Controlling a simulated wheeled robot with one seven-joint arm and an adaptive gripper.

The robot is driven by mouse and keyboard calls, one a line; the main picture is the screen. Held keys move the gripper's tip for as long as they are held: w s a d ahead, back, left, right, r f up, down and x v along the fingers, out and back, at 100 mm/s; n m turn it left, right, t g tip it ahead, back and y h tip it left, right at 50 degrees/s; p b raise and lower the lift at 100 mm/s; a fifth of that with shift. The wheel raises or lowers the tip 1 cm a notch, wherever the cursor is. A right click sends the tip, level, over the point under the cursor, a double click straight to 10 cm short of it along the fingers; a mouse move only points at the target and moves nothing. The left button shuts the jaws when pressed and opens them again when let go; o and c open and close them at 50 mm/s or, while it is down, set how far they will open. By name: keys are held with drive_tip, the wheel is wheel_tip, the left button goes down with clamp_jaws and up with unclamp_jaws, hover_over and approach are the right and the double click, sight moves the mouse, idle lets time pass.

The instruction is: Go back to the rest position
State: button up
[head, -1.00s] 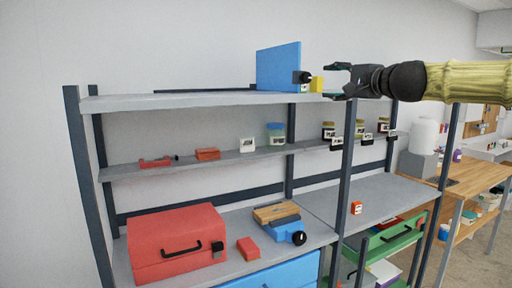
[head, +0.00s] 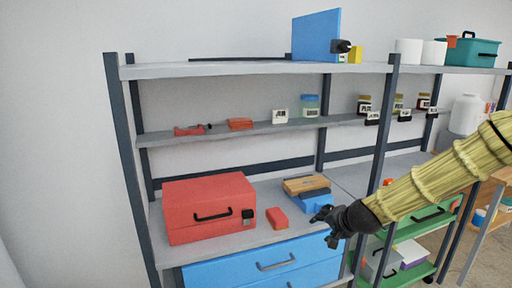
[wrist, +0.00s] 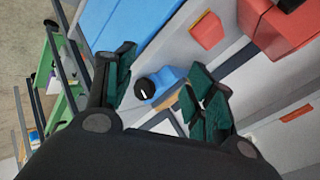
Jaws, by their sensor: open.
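My gripper (head: 326,226) is black and sits at the end of my yellow-sleeved arm, in front of the workbench. In the wrist view my gripper (wrist: 160,85) shows two green-padded fingers spread apart with nothing held between them. Beyond the fingers is a blue device with a black knob (wrist: 148,90).
A red toolbox (head: 205,205) and a small red block (head: 277,218) stand on the bench. Blue drawers (head: 235,268) are below, and a green cart (head: 440,217) is at right. The shelf above carries several jars, and a blue panel (head: 315,35) stands on top.

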drive_tip(key=s+a+f+n+g+h, duration=0.1)
drive_tip(key=s+f+n+g, duration=0.1)
drive_tip(key=s+f, duration=1.05)
drive_tip(key=s+f+n+g, duration=0.25)
drive_tip(key=s+f, duration=0.65)
drive_tip(key=f, duration=0.6)
drive_tip(key=s+f+n+g, duration=0.2)
drive_tip(key=s+f, duration=0.3)
drive_tip(key=s, duration=0.8)
drive_tip(key=s+d+f+n+g+h, duration=0.1)
drive_tip(key=s+f, duration=0.4)
drive_tip(key=s, duration=0.9)
drive_tip(key=shift+s+d+f+n+g, duration=0.15)
drive_tip(key=shift+s+f+n+g, duration=0.1)
drive_tip(key=shift+n+g, duration=0.45)
